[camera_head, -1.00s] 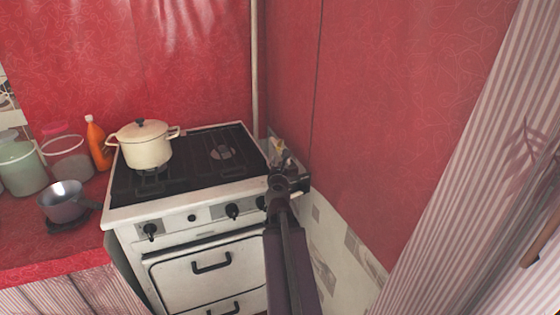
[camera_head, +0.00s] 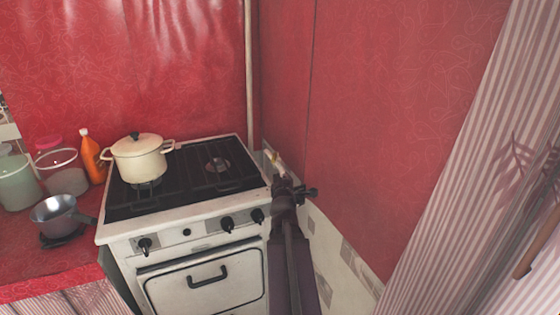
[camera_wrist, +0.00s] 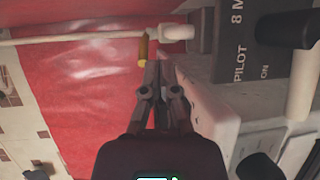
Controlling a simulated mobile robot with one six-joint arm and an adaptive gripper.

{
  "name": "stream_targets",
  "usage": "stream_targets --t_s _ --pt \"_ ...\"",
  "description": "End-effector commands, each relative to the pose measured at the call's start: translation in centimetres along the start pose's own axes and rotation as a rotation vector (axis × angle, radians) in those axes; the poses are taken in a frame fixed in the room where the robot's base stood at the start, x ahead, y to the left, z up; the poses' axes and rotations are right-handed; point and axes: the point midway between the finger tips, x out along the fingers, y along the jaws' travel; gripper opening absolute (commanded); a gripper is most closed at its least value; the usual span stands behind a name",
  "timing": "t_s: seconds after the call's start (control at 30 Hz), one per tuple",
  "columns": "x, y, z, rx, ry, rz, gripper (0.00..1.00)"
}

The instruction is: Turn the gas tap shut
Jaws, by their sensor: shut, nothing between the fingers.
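The gas tap shows as a small yellow lever (camera_wrist: 143,50) on a pale pipe (camera_wrist: 90,37) in the wrist view. The lever stands across the pipe, beside the pipe's white end fitting. In the head view the yellow lever (camera_head: 270,156) is small and partly hidden, low by the back corner at the stove's right side. My gripper (camera_wrist: 160,62) is shut and empty. Its fingertips are just below and to the right of the lever in the wrist view; I cannot tell whether they touch it. In the head view my gripper (camera_head: 277,174) is between the stove and the right wall.
The stove (camera_head: 190,233) has black knobs along its front and a cream pot (camera_head: 138,164) on top. The red wall (camera_head: 390,110) stands close on the right. Jars, an orange bottle (camera_head: 92,157) and a small saucepan (camera_head: 58,216) are on the left counter.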

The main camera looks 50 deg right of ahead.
Motion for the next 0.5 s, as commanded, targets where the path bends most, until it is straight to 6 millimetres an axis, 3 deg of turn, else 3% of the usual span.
stream_targets --t_s 0.5 --pt "-0.17 -0.5 1.02 0.696 0.015 -0.059 0.0"
